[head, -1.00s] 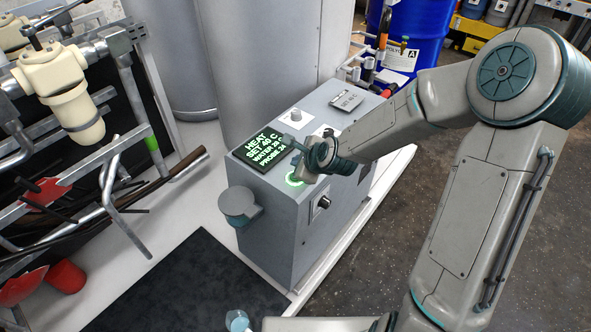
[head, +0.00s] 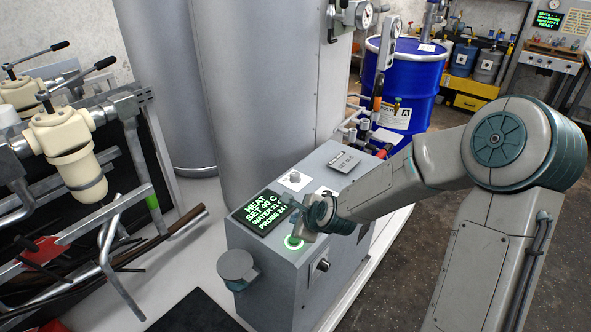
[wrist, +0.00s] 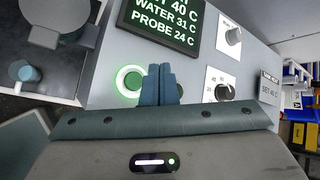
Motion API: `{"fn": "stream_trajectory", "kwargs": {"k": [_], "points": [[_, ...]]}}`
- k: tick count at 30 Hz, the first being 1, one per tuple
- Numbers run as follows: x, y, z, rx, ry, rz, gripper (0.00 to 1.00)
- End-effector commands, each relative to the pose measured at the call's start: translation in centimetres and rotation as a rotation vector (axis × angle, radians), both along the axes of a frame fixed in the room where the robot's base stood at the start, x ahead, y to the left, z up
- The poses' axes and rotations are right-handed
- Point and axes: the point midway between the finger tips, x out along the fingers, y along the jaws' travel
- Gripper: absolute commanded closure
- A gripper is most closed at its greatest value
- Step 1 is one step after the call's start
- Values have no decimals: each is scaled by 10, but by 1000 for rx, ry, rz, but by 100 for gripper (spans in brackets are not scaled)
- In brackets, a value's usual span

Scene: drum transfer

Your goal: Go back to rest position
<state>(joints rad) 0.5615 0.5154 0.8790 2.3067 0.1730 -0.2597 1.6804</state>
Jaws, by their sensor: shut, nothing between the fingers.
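My gripper (head: 308,224) is over the grey control box (head: 265,268), close above a green-lit round button (head: 293,243). In the wrist view its two teal fingers (wrist: 160,82) are together and empty, with the glowing button (wrist: 130,80) just left of them. I cannot tell whether a fingertip touches the box. The box's dark screen (head: 264,208) reads HEAT, SET 40 C; in the wrist view the screen (wrist: 160,28) shows WATER 31 C and PROBE 24 C.
A cup-like holder (head: 237,266) sticks out from the box's left side. Tall grey cylinders (head: 250,80) stand behind it. A pipe rack with a cream filter (head: 68,150) is at left. A blue drum (head: 410,85) stands behind; open floor (head: 400,270) lies right.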

Motion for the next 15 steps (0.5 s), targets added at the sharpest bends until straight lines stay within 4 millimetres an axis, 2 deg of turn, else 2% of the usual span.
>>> {"fn": "stream_trajectory", "kwargs": {"k": [4,8,15], "points": [[-4,-2,0,-38,-4,31,100],[-17,-12,3,-192,-20,154,100],[-62,-53,28,-604,-37,519,100]]}}
